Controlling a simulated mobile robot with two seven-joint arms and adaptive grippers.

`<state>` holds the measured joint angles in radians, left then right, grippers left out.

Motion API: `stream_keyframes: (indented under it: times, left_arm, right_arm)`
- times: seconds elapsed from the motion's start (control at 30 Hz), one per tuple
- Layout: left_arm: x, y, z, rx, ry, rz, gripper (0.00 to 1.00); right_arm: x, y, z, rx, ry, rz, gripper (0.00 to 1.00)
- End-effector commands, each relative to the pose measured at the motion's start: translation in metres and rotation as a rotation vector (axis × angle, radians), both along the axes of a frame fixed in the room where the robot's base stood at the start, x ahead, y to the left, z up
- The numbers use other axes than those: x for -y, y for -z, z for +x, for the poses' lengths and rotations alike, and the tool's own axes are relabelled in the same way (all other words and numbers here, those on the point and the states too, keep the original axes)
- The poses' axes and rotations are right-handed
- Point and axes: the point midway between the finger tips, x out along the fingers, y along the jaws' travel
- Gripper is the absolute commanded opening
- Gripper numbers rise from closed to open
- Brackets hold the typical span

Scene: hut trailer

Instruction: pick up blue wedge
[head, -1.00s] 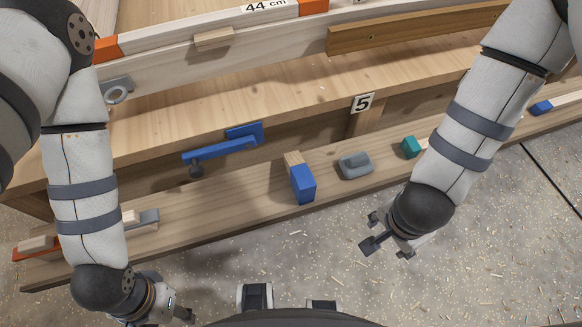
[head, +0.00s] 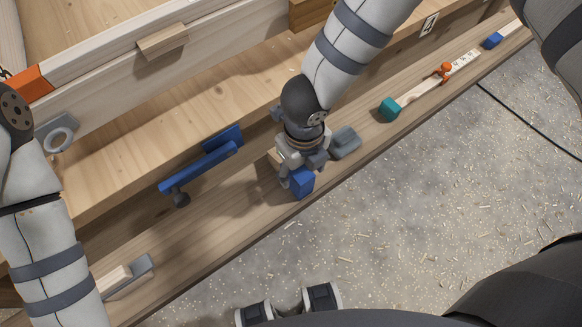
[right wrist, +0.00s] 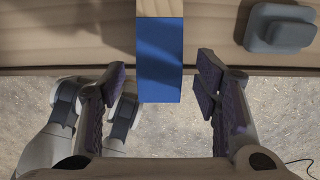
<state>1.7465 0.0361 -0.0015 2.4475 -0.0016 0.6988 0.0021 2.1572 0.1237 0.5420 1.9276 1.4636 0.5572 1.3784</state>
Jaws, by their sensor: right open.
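The blue wedge (head: 302,184) is a blue block with a bare wood part behind it, lying on the low wooden ledge. In the right wrist view its blue end (right wrist: 160,62) sits centrally and sticks out past the ledge's edge. My right gripper (head: 297,172) is at the wedge from above and partly hides it. In the right wrist view the open fingers (right wrist: 160,88) are on either side of the blue end, with a gap on both sides. My left arm shows at the left, but its gripper is out of view.
A grey block (head: 345,142) lies just right of the wedge, also seen in the right wrist view (right wrist: 279,27). A blue clamp (head: 203,167) is to the left. A teal-ended strip (head: 390,109) and another blue-ended piece (head: 493,40) lie farther right. The floor in front is clear.

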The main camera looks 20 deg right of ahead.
Motion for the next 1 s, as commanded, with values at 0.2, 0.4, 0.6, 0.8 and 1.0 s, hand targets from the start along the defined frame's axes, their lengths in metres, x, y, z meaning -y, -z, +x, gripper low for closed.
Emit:
stream_keyframes:
  times: [0.2, 0.4, 0.6, 0.8, 1.0]
  left_arm:
    - [0.0, 0.003, -0.002, -0.008, 0.0, 0.001, 0.48]
    - [0.0, 0.002, -0.002, -0.007, 0.001, 0.0, 0.48]
    - [0.0, 0.002, -0.002, -0.007, 0.001, 0.0, 0.48]
    - [0.0, 0.002, -0.002, -0.007, 0.001, 0.0, 0.48]
    - [0.0, -0.005, 0.005, 0.016, 0.0, 0.0, 0.48]
  right_arm:
    - [0.0, 0.013, 0.0, 0.0, -0.001, 0.0, 0.57]
    - [0.0, 0.013, 0.0, 0.001, -0.001, -0.001, 0.34]
    - [0.0, 0.013, 0.0, 0.001, -0.001, -0.001, 0.0]
    - [0.0, 0.013, 0.0, 0.001, -0.001, 0.0, 0.0]
    - [0.0, -0.022, 0.003, 0.01, 0.001, 0.002, 0.0]
